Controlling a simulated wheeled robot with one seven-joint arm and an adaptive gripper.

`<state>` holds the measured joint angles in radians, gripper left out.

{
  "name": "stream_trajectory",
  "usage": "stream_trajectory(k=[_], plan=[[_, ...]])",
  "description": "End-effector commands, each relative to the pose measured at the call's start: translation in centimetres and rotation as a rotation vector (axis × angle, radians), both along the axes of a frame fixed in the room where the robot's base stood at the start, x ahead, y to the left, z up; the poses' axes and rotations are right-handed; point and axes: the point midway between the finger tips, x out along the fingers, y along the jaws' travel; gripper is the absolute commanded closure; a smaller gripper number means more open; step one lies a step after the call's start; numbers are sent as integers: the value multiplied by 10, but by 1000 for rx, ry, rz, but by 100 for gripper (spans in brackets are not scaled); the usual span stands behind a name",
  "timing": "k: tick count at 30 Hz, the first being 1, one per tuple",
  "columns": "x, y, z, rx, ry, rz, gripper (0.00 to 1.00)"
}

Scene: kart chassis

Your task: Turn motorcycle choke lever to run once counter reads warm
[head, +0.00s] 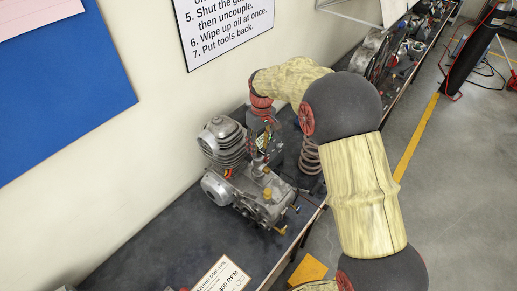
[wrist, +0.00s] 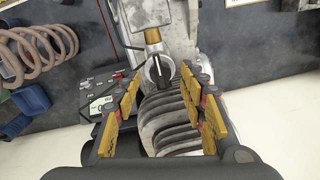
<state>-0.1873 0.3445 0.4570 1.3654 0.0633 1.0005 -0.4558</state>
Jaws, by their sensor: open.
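In the wrist view a dark lever or knob (wrist: 158,70) with a pale pointer line sits below a brass-coloured fitting, at the top of the engine's fins; I take it for the choke lever. My gripper (wrist: 163,90) is open, with its yellow-padded fingers either side of the lever, apparently not touching it. A dark box with a small lit greenish display (wrist: 100,104), likely the counter, lies left of the fingers; its reading is too small to tell. In the head view my gripper (head: 267,142) is over the grey finned engine (head: 226,140), and the lever is hidden.
A coil spring (head: 309,156) stands right of the engine, close to my arm. The dark bench (head: 150,232) is mostly bare at the front left. A printed card (head: 222,278) stands at the bench's near end. More machine parts (head: 372,55) line the far bench.

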Motion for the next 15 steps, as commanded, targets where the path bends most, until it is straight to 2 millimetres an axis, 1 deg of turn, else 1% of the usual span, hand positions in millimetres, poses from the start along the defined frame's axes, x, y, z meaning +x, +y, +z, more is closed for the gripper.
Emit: stream_trajectory(k=[1, 6, 12, 15], plan=[[2, 0, 12, 1, -5, 0, 58], [3, -2, 47, 1, -5, 0, 58], [4, -4, 82, 0, -4, 0, 58], [4, -4, 93, 0, -2, 0, 58]])
